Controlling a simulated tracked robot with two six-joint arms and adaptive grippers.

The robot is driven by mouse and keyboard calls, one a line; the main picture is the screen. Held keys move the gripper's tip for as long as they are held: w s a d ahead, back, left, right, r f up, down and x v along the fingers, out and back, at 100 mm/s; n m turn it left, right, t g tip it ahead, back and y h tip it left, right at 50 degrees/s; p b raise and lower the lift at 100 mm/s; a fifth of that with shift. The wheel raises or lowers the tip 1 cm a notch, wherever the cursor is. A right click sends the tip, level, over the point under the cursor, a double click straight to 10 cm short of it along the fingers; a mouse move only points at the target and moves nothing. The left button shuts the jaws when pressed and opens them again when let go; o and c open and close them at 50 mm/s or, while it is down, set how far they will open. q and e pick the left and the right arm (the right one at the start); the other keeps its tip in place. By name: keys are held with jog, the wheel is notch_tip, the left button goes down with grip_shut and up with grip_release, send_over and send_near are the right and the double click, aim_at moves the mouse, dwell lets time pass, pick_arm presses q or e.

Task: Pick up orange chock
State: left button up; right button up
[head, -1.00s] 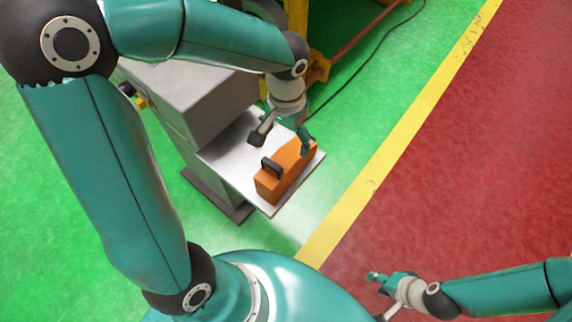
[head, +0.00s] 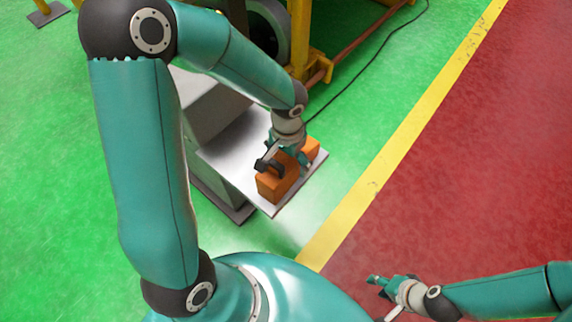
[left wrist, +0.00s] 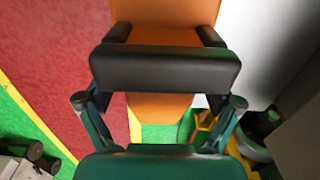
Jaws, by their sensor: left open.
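My right gripper (head: 384,295) is open and empty, far from the chock.
A grey box-like stand (head: 212,105) adjoins the plate at the left. Yellow framework (head: 299,40) and a black cable (head: 361,67) lie behind. Beyond a yellow floor line (head: 385,160), the red floor (head: 480,160) is clear.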

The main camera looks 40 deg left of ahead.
pick_arm(q)
jog(key=c, duration=1.4)
jog(key=shift+r, duration=0.15)
